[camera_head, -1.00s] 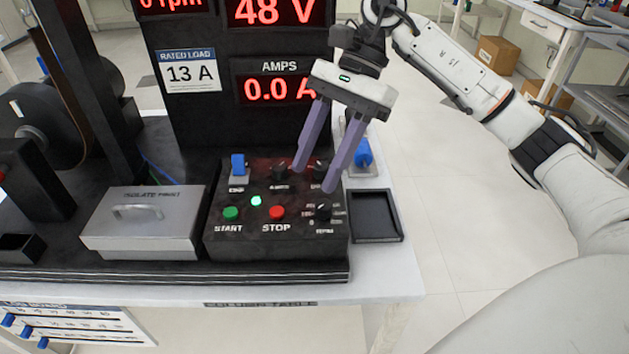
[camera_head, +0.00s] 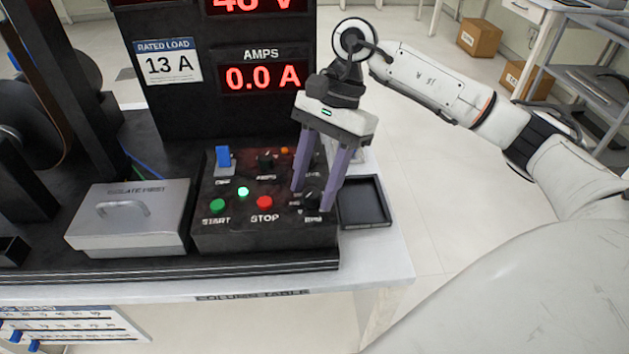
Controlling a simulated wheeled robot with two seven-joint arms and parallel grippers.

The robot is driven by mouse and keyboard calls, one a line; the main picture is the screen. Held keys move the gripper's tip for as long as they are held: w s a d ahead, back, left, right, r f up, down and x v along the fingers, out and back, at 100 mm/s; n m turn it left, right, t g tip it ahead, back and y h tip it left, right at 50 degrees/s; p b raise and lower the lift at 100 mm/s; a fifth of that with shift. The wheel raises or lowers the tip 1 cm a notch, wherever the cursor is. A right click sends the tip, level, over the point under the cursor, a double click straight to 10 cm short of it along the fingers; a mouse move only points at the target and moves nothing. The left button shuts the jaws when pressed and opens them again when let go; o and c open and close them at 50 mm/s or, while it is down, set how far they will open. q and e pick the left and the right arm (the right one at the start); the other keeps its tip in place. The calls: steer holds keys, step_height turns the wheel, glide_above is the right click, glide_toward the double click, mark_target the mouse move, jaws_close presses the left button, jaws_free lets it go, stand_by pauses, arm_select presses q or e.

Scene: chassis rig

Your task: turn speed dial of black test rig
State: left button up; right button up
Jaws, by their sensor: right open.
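The black test rig's control box (camera_head: 262,238) sits on the table, with several controls on its top. A small black dial (camera_head: 312,198) is at its front right corner, above a label that seems to read RPM. My right gripper (camera_head: 312,201) points down over this corner, open, with its two purple fingers on either side of the dial in this view. I cannot tell whether they touch it. Another black knob (camera_head: 265,162) stands further back, left of the fingers. The fingers hide part of the panel and its labels. My left gripper is not in view.
A green START button (camera_head: 217,206), a red STOP button (camera_head: 264,202) and a blue switch (camera_head: 223,158) are left of the fingers. A grey lidded box (camera_head: 130,235) stands further left. An empty black tray (camera_head: 376,222) lies right. The display (camera_head: 262,77) reads 0.0 A.

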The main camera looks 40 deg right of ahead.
steer(key=c, duration=1)
steer(key=shift+c, duration=0.2)
